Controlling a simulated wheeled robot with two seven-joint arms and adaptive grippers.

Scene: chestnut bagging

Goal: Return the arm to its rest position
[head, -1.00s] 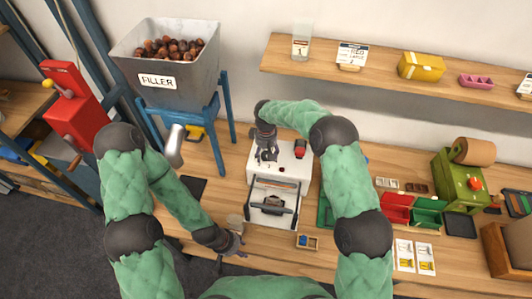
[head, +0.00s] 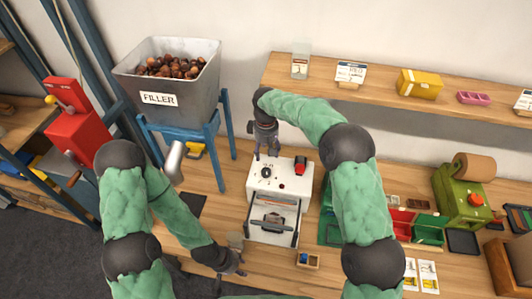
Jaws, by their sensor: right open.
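My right gripper (head: 267,153) is open and empty above the back edge of the white machine (head: 257,184), near its black knob (head: 266,172). My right arm reaches over from the right in a green sleeve. My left gripper (head: 239,268) hangs low at the table's front edge, beside a small container (head: 235,241). Its fingers are too small to tell whether they are open or shut.
A grey filler hopper (head: 196,104) of chestnuts stands on a blue frame at the back left. A red lever machine (head: 80,135) is further left. A shelf (head: 385,88) runs along the wall. Red and green bins (head: 428,236) and a green roll dispenser (head: 455,200) are at right.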

